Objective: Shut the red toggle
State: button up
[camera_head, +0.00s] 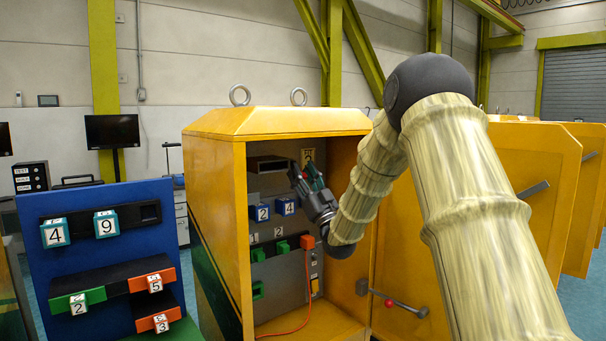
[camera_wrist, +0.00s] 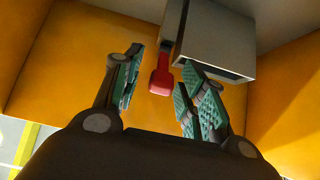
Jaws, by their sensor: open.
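The red toggle (camera_wrist: 162,80) shows in the wrist view as a red paddle on a thin stem, at the left side of a grey box (camera_wrist: 212,42). My gripper (camera_wrist: 162,62) is open, with one finger to each side of the paddle in the picture. The right finger is close to the toggle; I cannot tell whether it touches. In the head view my gripper (camera_head: 307,172) is inside the open yellow cabinet, in front of the upper back panel. Only a little red shows between the fingers there, and the toggle itself is not clear.
Blue number blocks (camera_head: 274,210), green handles and an orange block (camera_head: 307,242) with a red cable sit below my gripper. The yellow cabinet wall (camera_head: 215,210) is on the left; its open door (camera_head: 405,250) is on the right. A blue panel (camera_head: 50,260) stands farther left.

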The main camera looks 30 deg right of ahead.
grip_shut()
